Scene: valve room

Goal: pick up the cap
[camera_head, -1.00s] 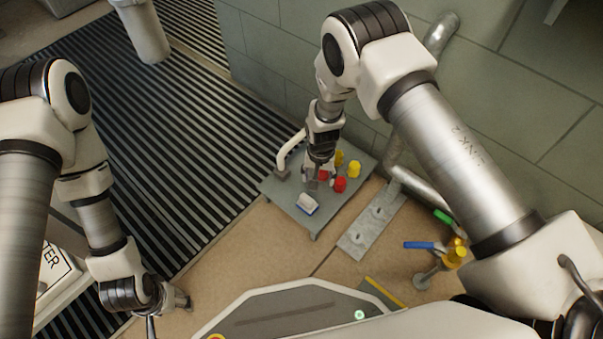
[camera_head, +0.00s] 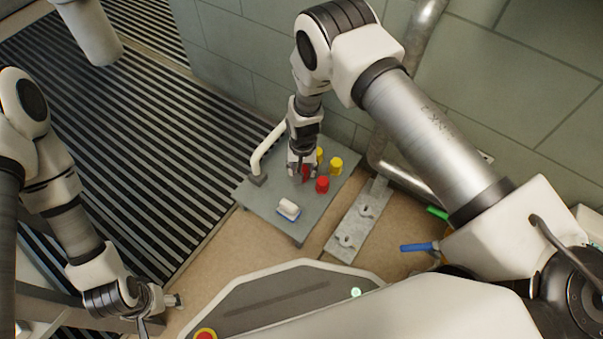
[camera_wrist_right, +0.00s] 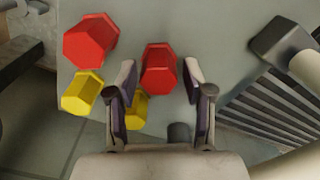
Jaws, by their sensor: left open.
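Red and yellow faceted caps stand on a grey metal plate (camera_head: 262,212). One red cap (camera_wrist_right: 158,70) sits between the parted fingers of my right gripper (camera_wrist_right: 160,80), with a visible gap on the right side; in the head view that gripper (camera_head: 301,172) partly hides it. A second red cap (camera_head: 322,184) also shows in the wrist view (camera_wrist_right: 90,41). One yellow cap (camera_head: 336,165) stands beside it, also in the wrist view (camera_wrist_right: 82,92). Another yellow cap (camera_wrist_right: 137,111) is partly behind the left-hand finger. My left gripper (camera_head: 162,306) is open and empty, low at the left.
A white block with a blue edge (camera_head: 289,209) lies on the plate's front. A white bent pipe (camera_head: 264,152) rises at its left edge. A grey bracket strip (camera_head: 355,222), a blue lever (camera_head: 418,247) and a metal pipe (camera_head: 408,181) are to the right. A block wall (camera_head: 225,60) stands behind.

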